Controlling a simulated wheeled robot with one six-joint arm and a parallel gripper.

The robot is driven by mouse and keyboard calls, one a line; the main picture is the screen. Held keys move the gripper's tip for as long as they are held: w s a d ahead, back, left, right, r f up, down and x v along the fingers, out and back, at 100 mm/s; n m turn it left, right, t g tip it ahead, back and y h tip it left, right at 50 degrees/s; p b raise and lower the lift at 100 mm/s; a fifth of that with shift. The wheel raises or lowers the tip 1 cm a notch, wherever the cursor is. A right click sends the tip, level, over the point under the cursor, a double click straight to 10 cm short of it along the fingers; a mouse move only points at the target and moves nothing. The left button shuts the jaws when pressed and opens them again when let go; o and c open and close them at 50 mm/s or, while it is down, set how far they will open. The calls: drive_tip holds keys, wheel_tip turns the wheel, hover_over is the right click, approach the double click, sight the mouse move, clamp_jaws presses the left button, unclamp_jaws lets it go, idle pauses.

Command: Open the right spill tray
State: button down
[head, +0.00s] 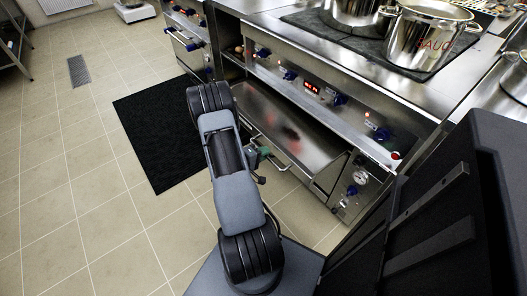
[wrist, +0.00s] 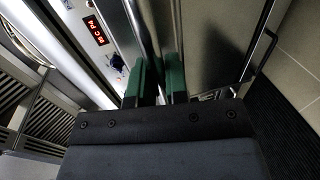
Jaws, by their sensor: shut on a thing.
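The right spill tray shows as a narrow steel strip (wrist: 162,38) between the control panel and the oven door in the wrist view. My gripper (wrist: 161,82) has its two green fingers on either side of this strip and is shut on its edge. In the head view my gripper (head: 262,152) is partly hidden by my arm, low at the front of the range, and the grasp itself is not clear there. How far the tray is out cannot be told.
The control panel has a red display (wrist: 96,30) and knobs. A door handle (wrist: 262,52) stands out beside the oven door. Steel pots (head: 425,38) stand on the range top. A black mat (head: 165,130) lies on the open tiled floor at left.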

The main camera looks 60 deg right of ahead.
drive_tip(key=shift+w, duration=0.1)
drive_tip(key=c, duration=1.1)
unclamp_jaws()
drive_tip(key=shift+c, duration=0.2)
drive_tip(key=p+v, duration=0.2)
drive_tip(key=v, duration=1.1)
drive_tip(key=shift+w+a+p, duration=0.15)
drive_tip(key=shift+a+p, duration=0.2)
drive_tip(key=shift+p, duration=0.05)
